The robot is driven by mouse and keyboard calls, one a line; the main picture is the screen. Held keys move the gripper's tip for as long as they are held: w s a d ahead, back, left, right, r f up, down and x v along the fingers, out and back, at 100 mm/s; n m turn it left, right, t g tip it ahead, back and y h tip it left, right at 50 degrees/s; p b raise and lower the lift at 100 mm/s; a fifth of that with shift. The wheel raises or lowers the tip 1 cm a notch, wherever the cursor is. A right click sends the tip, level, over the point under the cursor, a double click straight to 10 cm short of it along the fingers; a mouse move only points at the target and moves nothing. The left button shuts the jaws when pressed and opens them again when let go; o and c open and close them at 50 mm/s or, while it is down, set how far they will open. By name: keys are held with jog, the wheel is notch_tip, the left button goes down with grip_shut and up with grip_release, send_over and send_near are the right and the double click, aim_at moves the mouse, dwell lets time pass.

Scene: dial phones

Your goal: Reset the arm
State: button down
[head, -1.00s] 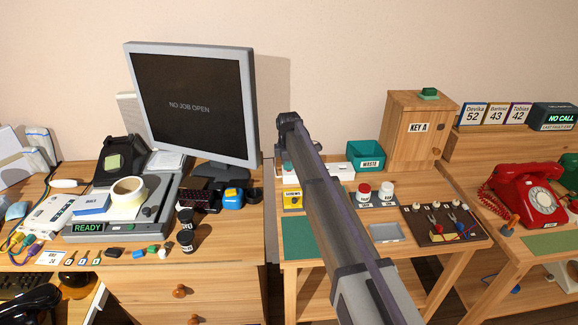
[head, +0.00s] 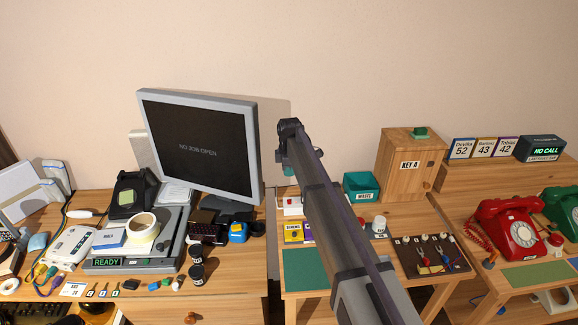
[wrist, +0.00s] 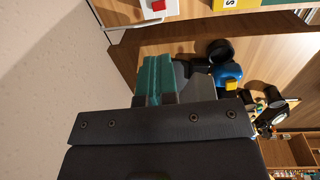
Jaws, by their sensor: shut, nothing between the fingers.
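My arm reaches up across the middle of the head view, over the middle table (head: 305,268). My gripper shows clearly in the wrist view (wrist: 157,78), with its two teal fingers together and nothing between them. In the head view the gripper is mostly hidden behind my own arm. It is in the air, apart from the things on the tables.
On the left are a monitor (head: 197,148) and a grey machine reading READY (head: 160,240). A red dial phone (head: 508,228) is farther right. The wall above is bare.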

jog(key=s+d+m, duration=0.5)
jog(key=s+m, duration=0.1)
jog(key=s, duration=0.7)
jog(key=s+d+m, duration=0.6)
jog(key=s, duration=0.7)
jog(key=s+d+m+g, duration=0.1)
jog(key=s+d+m, duration=0.5)
jog(key=s, duration=0.7)
jog(key=shift+d+m, duration=0.15)
jog(key=shift+m, duration=0.35)
jog(key=shift+f, duration=0.1)
